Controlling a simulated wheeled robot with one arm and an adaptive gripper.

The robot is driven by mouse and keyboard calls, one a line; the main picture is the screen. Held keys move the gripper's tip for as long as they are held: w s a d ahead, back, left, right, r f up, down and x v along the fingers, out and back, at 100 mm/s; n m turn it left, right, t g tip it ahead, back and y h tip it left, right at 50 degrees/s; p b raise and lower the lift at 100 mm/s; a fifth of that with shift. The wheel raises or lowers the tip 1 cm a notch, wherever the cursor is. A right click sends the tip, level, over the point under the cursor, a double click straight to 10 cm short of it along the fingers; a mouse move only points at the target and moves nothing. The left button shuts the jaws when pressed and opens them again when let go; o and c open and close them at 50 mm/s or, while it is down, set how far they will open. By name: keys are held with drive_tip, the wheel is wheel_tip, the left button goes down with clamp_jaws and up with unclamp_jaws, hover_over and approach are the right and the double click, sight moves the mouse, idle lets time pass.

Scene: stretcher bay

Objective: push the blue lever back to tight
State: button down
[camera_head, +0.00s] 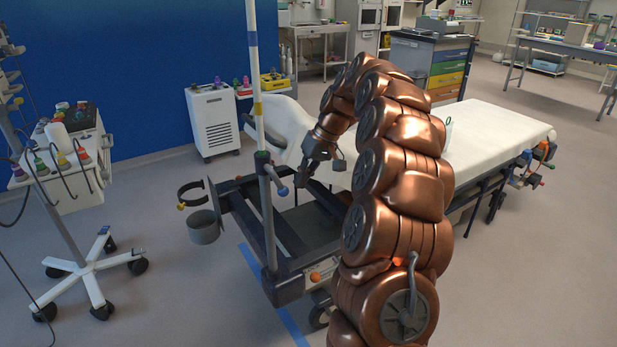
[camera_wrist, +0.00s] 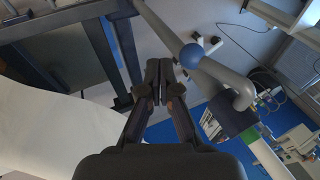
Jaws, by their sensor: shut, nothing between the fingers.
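The blue lever's round blue knob (camera_head: 283,191) sits at the end of a short grey arm. The arm slants down and right from the dark clamp (camera_head: 262,158) on the upright pole (camera_head: 252,60). In the wrist view the blue knob (camera_wrist: 191,55) shows up and right of my fingertips, in front of a grey tube. My gripper (camera_head: 303,180) is shut and empty, just right of the knob in the head view. In the wrist view my gripper's fingers (camera_wrist: 160,80) are together, with a small gap to the knob. I cannot tell whether the fingers and the lever differ much in depth.
The stretcher (camera_head: 500,130) with its white mattress lies behind my arm. Its dark frame (camera_head: 235,200) is below the gripper. A grey cup holder (camera_head: 204,228) and a dark ring (camera_head: 190,193) stick out left of the pole. A wheeled equipment stand (camera_head: 85,255) is farther left.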

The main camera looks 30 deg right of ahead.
drive_tip(key=shift+a+f+b, duration=0.7)
drive_tip(key=shift+f+b, duration=0.05)
drive_tip(key=shift+f, duration=0.3)
drive_tip(key=shift+a, duration=0.1)
drive_tip(key=s+d+r, duration=0.1)
drive_tip(key=d, duration=0.5)
drive_tip(key=s+d+r, duration=0.1)
drive_tip(key=s+d, duration=0.1)
drive_tip(key=d, duration=0.5)
drive_tip(key=shift+d+r, duration=0.25)
drive_tip(key=shift+r, duration=0.05)
idle(0.7)
